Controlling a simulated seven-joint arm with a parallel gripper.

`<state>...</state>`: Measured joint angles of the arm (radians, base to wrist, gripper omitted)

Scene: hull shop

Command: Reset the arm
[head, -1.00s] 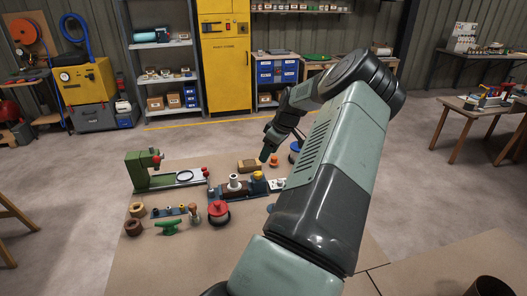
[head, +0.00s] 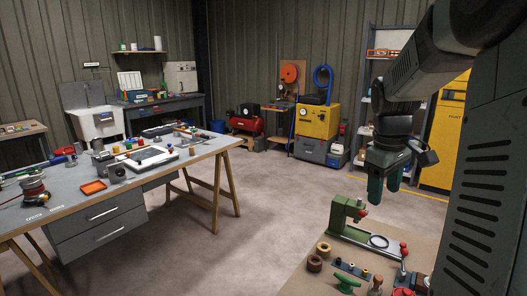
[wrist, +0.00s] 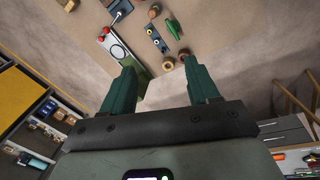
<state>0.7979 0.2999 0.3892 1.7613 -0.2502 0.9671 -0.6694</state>
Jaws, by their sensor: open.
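My gripper (head: 381,190) hangs at the right in the head view, its green fingers pointing down, above and behind the green clamp-like device on the mat. In the wrist view my gripper (wrist: 162,90) shows two green fingers spread apart with nothing between them. It is open and empty. Beyond the fingertips are the mat (wrist: 215,20) and the bare floor. My arm fills the right side of the head view and hides part of the shelves and yellow cabinet.
A green device (head: 343,212), brown rings (head: 315,263) and a green cleat (head: 346,282) lie on the mat below. A wooden workbench (head: 140,172) with drawers and tools stands left. A yellow machine (head: 316,121) is at the back. The floor (head: 262,205) between is clear.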

